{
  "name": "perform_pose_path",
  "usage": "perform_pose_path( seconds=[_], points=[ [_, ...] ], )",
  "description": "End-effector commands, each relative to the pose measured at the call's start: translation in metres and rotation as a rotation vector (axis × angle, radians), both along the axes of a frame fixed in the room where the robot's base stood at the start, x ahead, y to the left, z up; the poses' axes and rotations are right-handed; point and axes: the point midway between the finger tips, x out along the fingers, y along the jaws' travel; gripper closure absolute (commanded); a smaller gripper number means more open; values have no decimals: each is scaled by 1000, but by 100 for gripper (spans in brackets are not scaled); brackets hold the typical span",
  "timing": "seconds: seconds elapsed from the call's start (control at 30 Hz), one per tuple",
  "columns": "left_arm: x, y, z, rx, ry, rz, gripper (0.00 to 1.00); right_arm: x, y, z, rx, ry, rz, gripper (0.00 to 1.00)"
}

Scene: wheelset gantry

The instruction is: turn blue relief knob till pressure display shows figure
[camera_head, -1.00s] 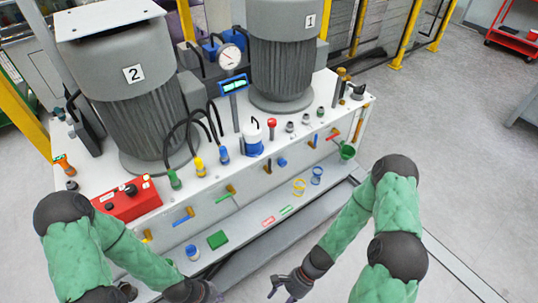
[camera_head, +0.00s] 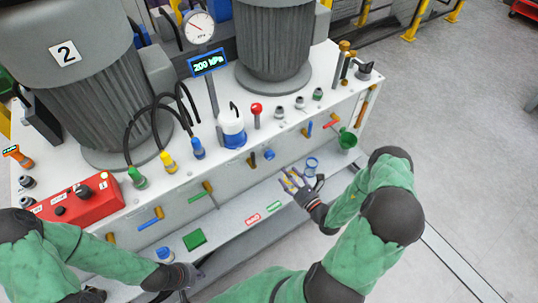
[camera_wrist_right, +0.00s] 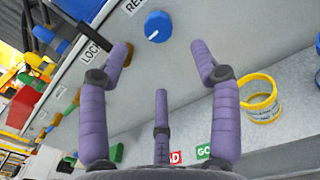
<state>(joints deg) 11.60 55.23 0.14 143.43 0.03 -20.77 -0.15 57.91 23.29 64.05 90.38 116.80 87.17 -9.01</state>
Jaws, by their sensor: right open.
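The blue relief knob (camera_head: 269,155) sits on the front panel of the white unit. In the right wrist view the knob (camera_wrist_right: 158,26) is round, with a white pointer mark, beside a partly cut-off label beginning "RE". My right gripper (camera_head: 290,180) is open, below and slightly right of the knob in the head view. Its purple fingers (camera_wrist_right: 165,60) are spread in the wrist view; the knob is beyond the fingertips, untouched. The pressure display (camera_head: 207,63) reads 200 kPa. My left gripper (camera_head: 190,276) is low at the left by the lower ledge; its fingers are unclear.
A blue one (camera_head: 311,166) is beside the hand. A lever (camera_head: 251,161) is left of the knob. A round gauge (camera_head: 198,28) stands above the display.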

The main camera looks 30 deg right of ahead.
Motion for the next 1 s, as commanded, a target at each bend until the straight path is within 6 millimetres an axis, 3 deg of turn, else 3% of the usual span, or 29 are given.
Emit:
perform_pose_path(
  seconds=[0.6,1.0],
  points=[
    [0,0,-26,0,0,0,100,92,12,-1,-1,-1,9,36],
    [0,0,-28,0,0,0,100,103,13,0,1,2,7,36]
  ],
)
